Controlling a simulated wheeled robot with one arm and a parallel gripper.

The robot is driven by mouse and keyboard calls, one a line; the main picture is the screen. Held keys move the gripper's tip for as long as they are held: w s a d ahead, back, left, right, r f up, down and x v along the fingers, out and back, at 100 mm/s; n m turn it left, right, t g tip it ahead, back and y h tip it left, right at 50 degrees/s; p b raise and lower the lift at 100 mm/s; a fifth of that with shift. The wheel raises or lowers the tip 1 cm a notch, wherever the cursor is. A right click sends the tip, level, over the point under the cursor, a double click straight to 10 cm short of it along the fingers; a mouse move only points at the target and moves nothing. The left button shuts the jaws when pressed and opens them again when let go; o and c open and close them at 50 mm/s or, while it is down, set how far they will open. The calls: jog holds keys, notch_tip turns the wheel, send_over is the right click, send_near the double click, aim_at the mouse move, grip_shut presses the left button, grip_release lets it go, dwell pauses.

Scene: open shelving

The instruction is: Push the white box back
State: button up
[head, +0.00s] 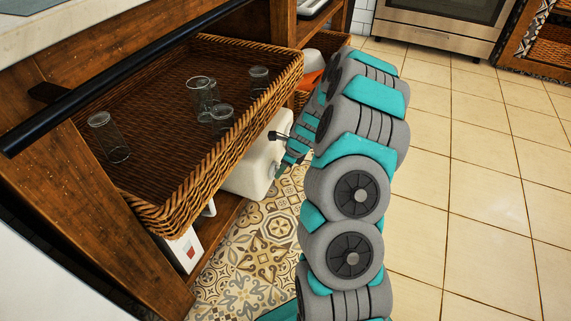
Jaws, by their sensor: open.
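The white box (252,168) stands on the lower shelf under the wicker basket, and it sticks out past the basket's edge. Its upper and rear parts are hidden by the basket. My gripper (280,153) is at the right side of the box, close against its outer face. It is open, with one dark fingertip near the top of the box and a teal part lower down. I cannot tell whether it touches the box. Nothing shows between the fingers.
The large wicker basket (150,200) above holds several clear glasses. A white object with a red part (187,250) stands on the lower shelf at the left. A dark rail (120,75) crosses in front of the upper shelf. The tiled floor at right is clear.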

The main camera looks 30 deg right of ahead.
jog(key=shift+w+a+f, duration=0.1)
jog(key=shift+w+f, duration=0.15)
jog(key=shift+f, duration=0.35)
grip_shut()
dwell(1.2)
